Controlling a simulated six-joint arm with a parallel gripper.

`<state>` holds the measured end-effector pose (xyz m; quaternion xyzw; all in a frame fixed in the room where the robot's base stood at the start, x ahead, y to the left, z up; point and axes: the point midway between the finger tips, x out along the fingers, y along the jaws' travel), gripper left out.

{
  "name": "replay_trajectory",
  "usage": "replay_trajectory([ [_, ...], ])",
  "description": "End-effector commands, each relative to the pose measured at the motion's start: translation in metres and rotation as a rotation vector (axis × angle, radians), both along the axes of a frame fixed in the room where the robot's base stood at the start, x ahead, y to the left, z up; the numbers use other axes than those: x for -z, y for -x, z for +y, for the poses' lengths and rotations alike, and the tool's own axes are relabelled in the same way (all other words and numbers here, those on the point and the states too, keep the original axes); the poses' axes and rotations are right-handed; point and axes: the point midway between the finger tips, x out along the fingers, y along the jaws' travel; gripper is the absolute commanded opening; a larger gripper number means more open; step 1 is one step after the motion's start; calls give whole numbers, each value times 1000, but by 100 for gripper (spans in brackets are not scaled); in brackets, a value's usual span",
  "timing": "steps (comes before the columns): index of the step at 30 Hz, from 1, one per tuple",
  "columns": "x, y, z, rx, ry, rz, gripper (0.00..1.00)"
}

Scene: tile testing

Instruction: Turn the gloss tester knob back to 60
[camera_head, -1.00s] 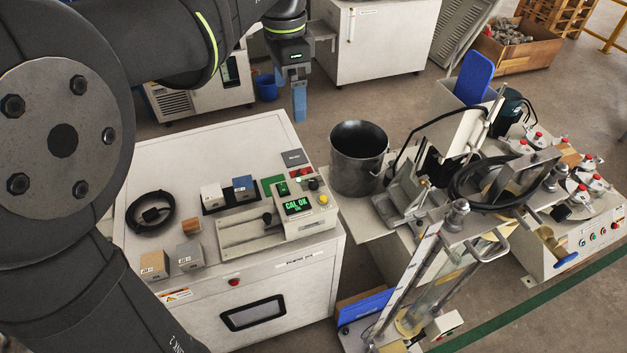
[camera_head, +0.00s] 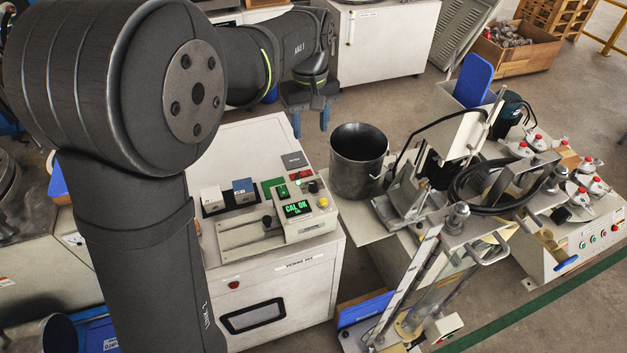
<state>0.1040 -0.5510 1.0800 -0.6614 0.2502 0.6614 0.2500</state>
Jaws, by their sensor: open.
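The gloss tester (camera_head: 295,222) is a pale unit on the white cabinet top, with a green display (camera_head: 297,208) reading CAL OK and a smaller line I cannot read. A black round knob (camera_head: 267,220) stands at its left side. Yellowish round controls (camera_head: 322,203) sit on its right side, with red and green ones at the back. I cannot tell which angle any knob points to. My gripper (camera_head: 311,122) hangs beyond the cabinet's back edge, above and behind the tester. Its two blue fingers are apart and empty, touching nothing.
A grey metal bucket (camera_head: 358,165) stands right of the tester. White and blue blocks (camera_head: 243,191) sit in a holder to its left. My arm covers the cabinet's left part. A cluttered bench with clamps and hoses fills the right.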

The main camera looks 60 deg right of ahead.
Motion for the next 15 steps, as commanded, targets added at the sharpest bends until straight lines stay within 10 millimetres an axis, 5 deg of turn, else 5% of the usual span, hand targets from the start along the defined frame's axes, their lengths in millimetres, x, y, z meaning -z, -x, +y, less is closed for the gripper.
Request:
replay_trajectory([
  [6,20,3,-8,-267,-1,0,48],
  [15,42,3,-9,-330,-3,0,48],
])
